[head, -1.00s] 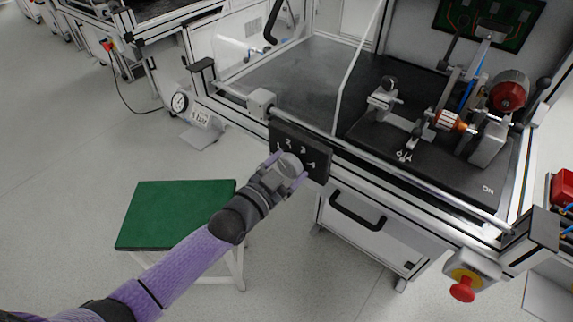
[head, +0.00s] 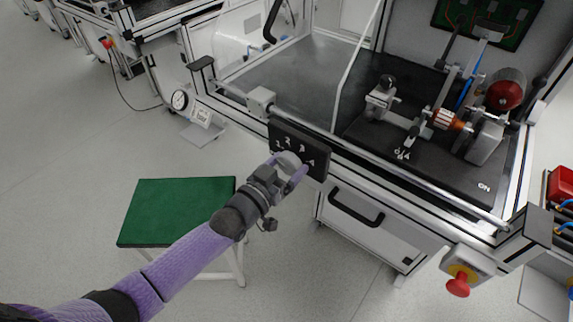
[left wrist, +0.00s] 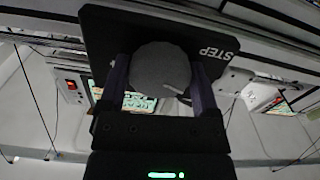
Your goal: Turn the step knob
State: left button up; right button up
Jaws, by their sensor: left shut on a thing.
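The step knob (left wrist: 160,68) is a round grey dial on a dark plate (head: 316,165) fixed to the front of the test bench. The plate carries white position numbers in the head view and the word STEP in the left wrist view. My left gripper (head: 291,166) is at the knob, with one purple finger on each side of it. In the left wrist view the fingers (left wrist: 161,85) close on the knob's sides. A light pointer line shows at the knob's lower right there. The gripper hides part of the knob in the head view. My right gripper is not in view.
The bench deck holds a stator rig (head: 447,120) behind the front rail. A red emergency stop (head: 458,285) sits at the lower right.

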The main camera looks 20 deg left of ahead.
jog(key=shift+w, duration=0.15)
pick_arm(q)
jog(key=o, duration=1)
jog(key=shift+c, duration=0.2)
jog(key=shift+o, duration=0.5)
jog(key=shift+s+a, duration=0.1)
jog(key=shift+s, duration=0.15)
jog(key=p+v, duration=0.3)
jog(key=v, duration=0.6)
jog(key=shift+s, duration=0.2)
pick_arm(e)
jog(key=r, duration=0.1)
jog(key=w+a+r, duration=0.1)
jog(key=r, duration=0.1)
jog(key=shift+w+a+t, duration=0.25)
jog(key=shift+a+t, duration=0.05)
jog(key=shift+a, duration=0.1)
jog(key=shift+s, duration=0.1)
